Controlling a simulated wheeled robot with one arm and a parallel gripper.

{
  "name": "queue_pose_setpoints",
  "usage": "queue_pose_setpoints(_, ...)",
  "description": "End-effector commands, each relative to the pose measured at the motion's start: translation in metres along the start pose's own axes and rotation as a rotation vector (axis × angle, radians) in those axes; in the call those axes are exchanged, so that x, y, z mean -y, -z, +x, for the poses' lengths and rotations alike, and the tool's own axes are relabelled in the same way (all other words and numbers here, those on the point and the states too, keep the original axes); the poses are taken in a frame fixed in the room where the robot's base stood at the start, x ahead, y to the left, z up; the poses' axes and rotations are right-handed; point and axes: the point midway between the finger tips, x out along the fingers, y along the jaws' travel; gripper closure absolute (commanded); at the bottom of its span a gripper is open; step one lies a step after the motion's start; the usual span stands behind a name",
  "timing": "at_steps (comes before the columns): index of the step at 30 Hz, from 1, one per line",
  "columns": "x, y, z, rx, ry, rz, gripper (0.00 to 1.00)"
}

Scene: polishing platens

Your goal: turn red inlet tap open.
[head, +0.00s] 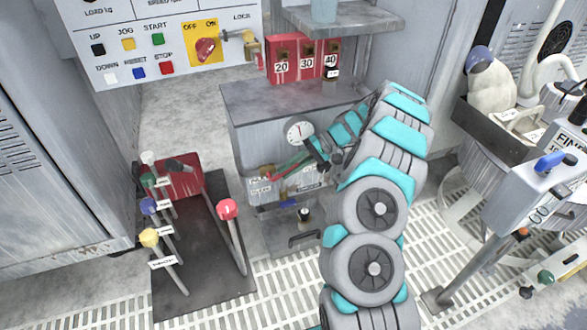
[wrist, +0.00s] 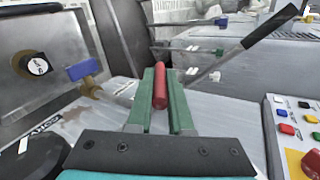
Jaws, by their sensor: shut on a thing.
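The red tap handle (wrist: 160,86) lies lengthwise between the green fingers of my gripper (wrist: 161,90) in the wrist view. The fingers are closed on it from both sides. In the head view my gripper (head: 287,167) reaches in from the right, low at the front of the grey cabinet, below a round dial. The tap's body is mostly hidden by the fingers, so how far it is turned cannot be told.
A blue-handled brass tap (wrist: 82,70) sits close left of the fingers in the wrist view. The grey cabinet (head: 250,117) carries red numbered boxes (head: 283,62). A stand of coloured levers (head: 205,255) is on the left, with a control panel (head: 165,40) above.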

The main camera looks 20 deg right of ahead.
Motion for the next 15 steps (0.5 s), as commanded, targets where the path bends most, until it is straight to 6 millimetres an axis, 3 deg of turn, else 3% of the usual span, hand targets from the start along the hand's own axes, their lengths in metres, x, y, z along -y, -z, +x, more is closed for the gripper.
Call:
queue_pose_setpoints(11,-0.0005,0.0014,0.0000,-0.004,0.003,0.000,1.00)
queue_pose_setpoints(12,-0.0005,0.0014,0.0000,-0.004,0.003,0.000,0.80)
queue_pose_setpoints(15,-0.0005,0.0012,0.0001,-0.004,0.003,0.000,0.69)
